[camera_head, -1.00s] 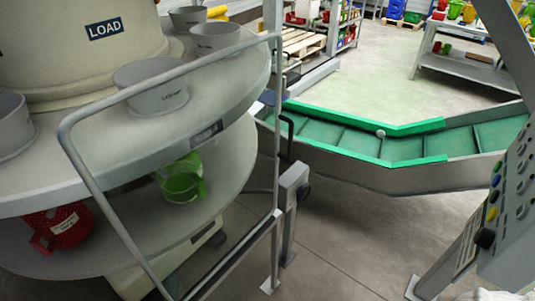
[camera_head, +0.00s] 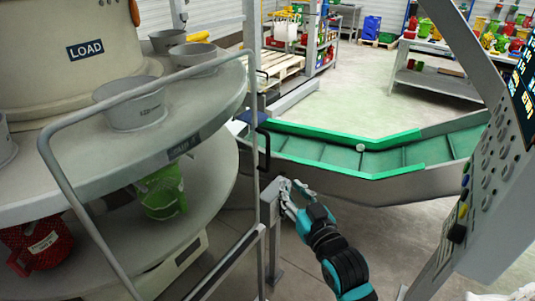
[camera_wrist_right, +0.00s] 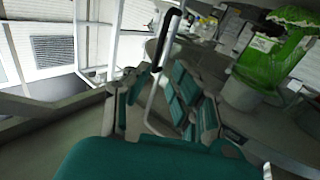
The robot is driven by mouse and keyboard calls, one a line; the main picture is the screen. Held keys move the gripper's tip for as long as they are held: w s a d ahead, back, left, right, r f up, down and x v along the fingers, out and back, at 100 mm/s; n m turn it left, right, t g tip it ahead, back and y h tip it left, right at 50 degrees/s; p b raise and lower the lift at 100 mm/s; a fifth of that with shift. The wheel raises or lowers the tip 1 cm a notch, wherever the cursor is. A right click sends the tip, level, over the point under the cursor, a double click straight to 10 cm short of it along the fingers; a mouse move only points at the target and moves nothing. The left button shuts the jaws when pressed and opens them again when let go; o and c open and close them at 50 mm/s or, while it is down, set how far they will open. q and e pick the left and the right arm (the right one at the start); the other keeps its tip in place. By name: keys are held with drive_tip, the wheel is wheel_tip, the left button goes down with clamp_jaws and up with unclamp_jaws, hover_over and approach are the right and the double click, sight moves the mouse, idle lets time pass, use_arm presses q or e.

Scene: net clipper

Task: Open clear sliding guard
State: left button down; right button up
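The clear guard has a grey tubular frame (camera_head: 140,92) standing in front of the round two-level table at left; its panel is see-through. A dark upright handle (camera_head: 262,150) is on the guard's right edge. A black handle (camera_wrist_right: 167,38) also shows in the right wrist view, beyond the fingers. My right gripper (camera_head: 291,190) is below and to the right of the handle, close to a grey post. In the wrist view its teal fingers (camera_wrist_right: 158,98) are spread, with nothing clearly held between them. My left gripper is not in view.
The grey post (camera_head: 270,212) stands beside the gripper. A green conveyor (camera_head: 350,158) runs behind it. A control panel (camera_head: 490,185) with buttons is at right. Grey cups (camera_head: 135,108) stand on the table, with green (camera_head: 160,192) and red (camera_head: 40,240) items on the lower level.

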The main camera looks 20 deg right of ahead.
sight(269, 156)
drive_tip(key=w+p, duration=0.1)
drive_tip(key=w, duration=0.4)
drive_tip(key=w+a, duration=0.1)
drive_tip(key=w, duration=0.4)
drive_tip(key=w+p, duration=0.1)
drive_tip(key=w, duration=0.5)
drive_tip(key=shift+a+p, duration=0.15)
drive_tip(key=shift+p, duration=0.15)
drive_tip(key=shift+s, duration=0.1)
clamp_jaws()
drive_tip(key=shift+f, duration=0.1)
